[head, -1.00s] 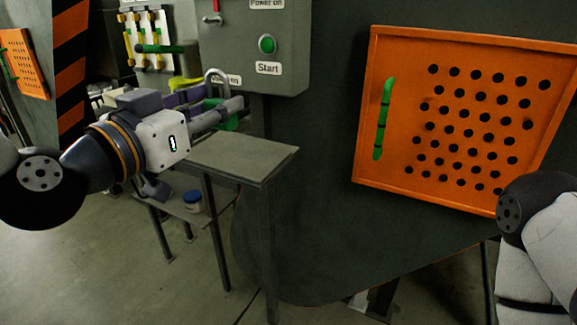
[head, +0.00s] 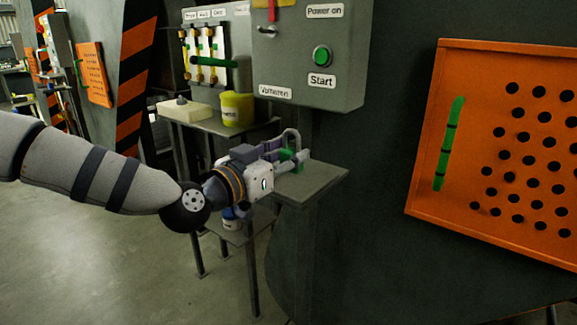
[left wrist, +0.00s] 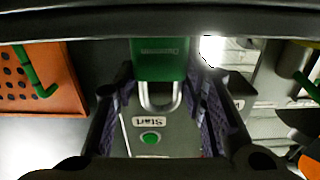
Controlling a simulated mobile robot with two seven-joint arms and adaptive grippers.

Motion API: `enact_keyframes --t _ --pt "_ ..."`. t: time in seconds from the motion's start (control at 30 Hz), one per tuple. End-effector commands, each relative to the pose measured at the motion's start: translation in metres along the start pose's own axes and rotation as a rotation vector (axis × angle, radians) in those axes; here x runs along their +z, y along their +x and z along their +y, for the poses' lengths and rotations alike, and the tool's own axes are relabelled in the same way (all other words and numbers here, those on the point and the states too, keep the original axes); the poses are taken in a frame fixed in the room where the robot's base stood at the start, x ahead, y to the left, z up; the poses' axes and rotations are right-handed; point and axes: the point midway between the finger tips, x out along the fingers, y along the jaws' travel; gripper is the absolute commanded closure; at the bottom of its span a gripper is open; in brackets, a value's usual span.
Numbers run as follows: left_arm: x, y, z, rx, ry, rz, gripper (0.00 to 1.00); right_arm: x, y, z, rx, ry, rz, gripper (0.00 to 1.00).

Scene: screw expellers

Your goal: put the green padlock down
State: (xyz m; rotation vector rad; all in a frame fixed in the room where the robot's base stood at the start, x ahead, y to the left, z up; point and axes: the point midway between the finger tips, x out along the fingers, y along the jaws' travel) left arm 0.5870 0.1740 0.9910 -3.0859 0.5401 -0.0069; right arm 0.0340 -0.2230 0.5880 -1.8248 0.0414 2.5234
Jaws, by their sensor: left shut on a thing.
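The green padlock (head: 287,154) with its pale metal shackle is held in my left gripper (head: 284,157), which is shut on it. In the left wrist view, the green padlock body (left wrist: 160,60) sits between the two dark fingers, with the shackle below it in the picture. In the head view the fingers partly hide the padlock, and its shackle stands up above them. The gripper is at the back left of a small grey table (head: 318,184). I cannot tell whether the padlock touches the top. My right gripper is out of view.
A grey control box (head: 345,82) with a green Start button hangs above the table. An orange perforated panel (head: 425,200) is at the right. A yellow tub (head: 237,109) stands on a table behind. The front of the small tabletop is clear.

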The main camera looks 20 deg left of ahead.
Motion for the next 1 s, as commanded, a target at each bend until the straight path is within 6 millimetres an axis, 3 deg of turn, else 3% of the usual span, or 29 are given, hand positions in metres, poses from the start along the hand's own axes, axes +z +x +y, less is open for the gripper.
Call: enact_keyframes --t 0.03,0.07,0.4,0.43,0.5,0.53,0.87,1.0 --pt "0.018 0.000 0.000 -0.001 -0.006 -0.011 0.93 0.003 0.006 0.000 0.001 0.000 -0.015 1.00" --pt "0.021 0.000 0.000 -0.001 -0.004 -0.008 0.93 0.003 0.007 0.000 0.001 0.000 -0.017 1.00" --pt "0.021 -0.001 0.000 0.000 -0.001 -0.002 0.93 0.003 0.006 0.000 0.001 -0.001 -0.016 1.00" --pt "0.021 -0.001 0.000 -0.001 -0.001 -0.003 0.60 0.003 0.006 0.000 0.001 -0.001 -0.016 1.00" --pt "0.020 -0.001 0.000 -0.001 -0.001 -0.002 0.44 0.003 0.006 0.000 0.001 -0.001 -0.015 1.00" --pt "0.020 -0.001 0.000 -0.001 -0.001 -0.002 0.42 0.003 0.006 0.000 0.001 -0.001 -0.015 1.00" --pt "0.015 -0.001 0.000 -0.001 -0.001 0.001 0.42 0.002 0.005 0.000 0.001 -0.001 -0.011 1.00" --pt "0.012 -0.024 -0.001 -0.003 -0.002 0.002 0.42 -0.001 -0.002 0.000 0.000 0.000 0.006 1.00"
